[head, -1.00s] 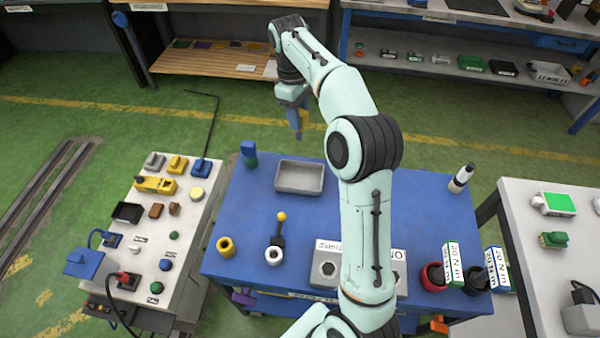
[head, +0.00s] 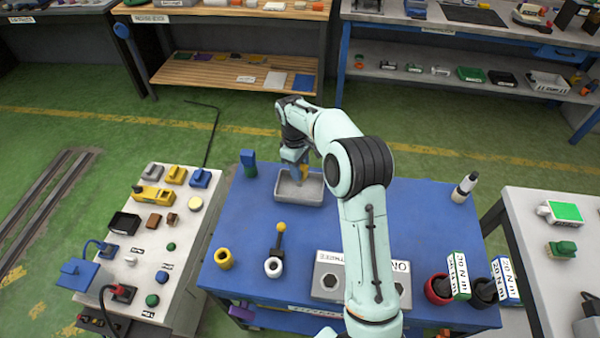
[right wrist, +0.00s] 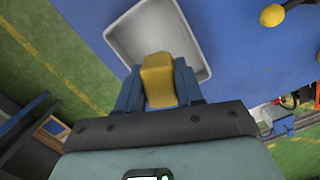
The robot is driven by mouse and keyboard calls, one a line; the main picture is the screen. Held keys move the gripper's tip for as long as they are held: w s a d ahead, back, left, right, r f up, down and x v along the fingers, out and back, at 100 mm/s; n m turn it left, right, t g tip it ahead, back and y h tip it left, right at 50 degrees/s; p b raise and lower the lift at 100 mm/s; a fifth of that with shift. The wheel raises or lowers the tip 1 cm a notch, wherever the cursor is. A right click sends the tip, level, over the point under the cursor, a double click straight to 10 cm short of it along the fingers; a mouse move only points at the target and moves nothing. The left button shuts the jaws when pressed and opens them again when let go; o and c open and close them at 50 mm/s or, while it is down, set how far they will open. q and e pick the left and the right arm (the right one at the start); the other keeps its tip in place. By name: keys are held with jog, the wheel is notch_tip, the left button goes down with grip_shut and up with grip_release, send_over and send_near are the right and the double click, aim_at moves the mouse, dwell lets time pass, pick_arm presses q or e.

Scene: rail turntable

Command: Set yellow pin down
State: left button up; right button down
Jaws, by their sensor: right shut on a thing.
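The yellow pin (right wrist: 158,80) is between the blue fingers of my right gripper (right wrist: 157,92), which is shut on it. In the head view my right gripper (head: 297,178) is over the grey tray (head: 284,200) at the back of the blue table, and the pin shows only as a small yellow patch beside the fingers. In the right wrist view the tray (right wrist: 124,46) lies beyond the pin. I cannot tell whether the pin touches the tray floor. My left gripper is not in view.
Red and black cups (head: 438,288) are at the front right.

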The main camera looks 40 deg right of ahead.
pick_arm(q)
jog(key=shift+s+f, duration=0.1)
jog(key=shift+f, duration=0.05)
pick_arm(e)
jog(key=shift+f, duration=0.95)
jog(key=shift+f, duration=0.1)
jog(key=c, duration=0.7)
grip_release()
jog(key=r, duration=0.4)
jog(key=w+r+p, duration=0.1)
jog(key=r, duration=0.3)
jog(key=r+p, duration=0.1)
jog(key=r, duration=0.3)
jog(key=shift+w+a+r, duration=0.1)
jog(key=shift+w+a, duration=0.1)
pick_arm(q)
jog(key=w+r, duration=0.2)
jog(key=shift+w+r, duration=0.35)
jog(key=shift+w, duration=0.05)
